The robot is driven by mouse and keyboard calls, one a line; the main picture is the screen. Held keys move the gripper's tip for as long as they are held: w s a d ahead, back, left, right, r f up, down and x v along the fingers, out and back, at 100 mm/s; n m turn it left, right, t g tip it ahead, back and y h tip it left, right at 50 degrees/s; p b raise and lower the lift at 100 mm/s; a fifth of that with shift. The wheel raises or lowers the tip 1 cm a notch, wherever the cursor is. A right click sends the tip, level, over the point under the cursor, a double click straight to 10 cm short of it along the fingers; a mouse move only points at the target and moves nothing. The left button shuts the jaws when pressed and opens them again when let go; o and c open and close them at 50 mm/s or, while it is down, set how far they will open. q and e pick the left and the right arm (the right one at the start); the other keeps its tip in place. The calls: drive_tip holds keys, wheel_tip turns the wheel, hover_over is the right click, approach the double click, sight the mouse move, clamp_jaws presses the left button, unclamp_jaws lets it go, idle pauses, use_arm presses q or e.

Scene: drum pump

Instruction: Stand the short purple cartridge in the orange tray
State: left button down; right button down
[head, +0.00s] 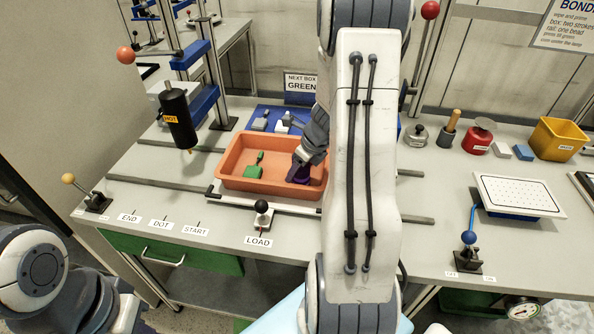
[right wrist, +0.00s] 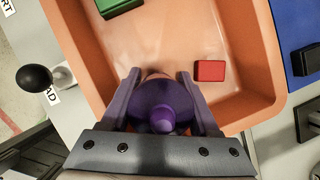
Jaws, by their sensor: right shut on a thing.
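The orange tray (head: 232,152) stands on the bench in the middle of the head view. My right gripper (head: 301,168) reaches down into its right part. The gripper is shut on the short purple cartridge (head: 297,177). In the right wrist view the purple cartridge (right wrist: 160,108) sits between the two fingers, its round end and small nozzle facing the camera. It is inside the tray's outline near one wall; whether its base touches the floor cannot be told. Part of my left arm shows at lower left in the head view, but its gripper does not.
A green piece (head: 253,171) lies in the tray's left part. A red block (right wrist: 210,71) lies on the tray floor near the cartridge. A black-knobbed lever (head: 262,207) stands at the tray's front. A blue mat (head: 262,114) with small parts lies behind.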

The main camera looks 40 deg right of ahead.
drive_tip(key=shift+f, duration=0.15)
drive_tip(key=shift+c, duration=0.7)
unclamp_jaws()
